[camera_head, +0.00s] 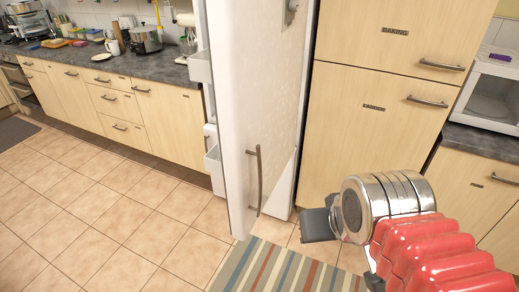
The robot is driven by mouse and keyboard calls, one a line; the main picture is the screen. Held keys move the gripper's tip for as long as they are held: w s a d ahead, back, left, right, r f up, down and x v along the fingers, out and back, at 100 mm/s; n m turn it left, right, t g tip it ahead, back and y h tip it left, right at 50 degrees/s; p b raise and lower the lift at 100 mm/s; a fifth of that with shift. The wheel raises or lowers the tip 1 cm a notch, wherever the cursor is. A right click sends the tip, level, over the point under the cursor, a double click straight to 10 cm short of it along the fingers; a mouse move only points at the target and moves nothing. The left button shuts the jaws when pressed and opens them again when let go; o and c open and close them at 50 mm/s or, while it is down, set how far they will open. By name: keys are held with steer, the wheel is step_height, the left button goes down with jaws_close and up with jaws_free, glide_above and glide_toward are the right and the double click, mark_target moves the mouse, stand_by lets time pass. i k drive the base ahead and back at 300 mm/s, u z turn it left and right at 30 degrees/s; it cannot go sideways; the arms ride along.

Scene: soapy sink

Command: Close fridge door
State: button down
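The white fridge door (247,110) stands swung open in the middle of the view, seen at a slant. Its curved metal handle (256,180) is on the lower part of its face. Door shelves (203,70) show along its left edge. My gripper (312,224) is at the lower right, just right of the door handle, and appears apart from it. The dark gripper end is seen from the side, partly behind my arm's metal wrist, so its opening is hidden. Most of the fridge interior is hidden behind the door.
A tall wooden cupboard (345,130) stands right of the door. A striped rug (262,270) lies on the tiled floor below. A long counter (95,62) with pots and dishes runs along the back left. A microwave (490,95) is at the right. The tiled floor (120,220) at left is clear.

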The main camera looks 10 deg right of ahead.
mark_target(253, 60)
steer(key=k, duration=0.65)
steer(key=u, duration=1.2)
steer(key=i, duration=1.65)
steer(key=z, duration=0.45)
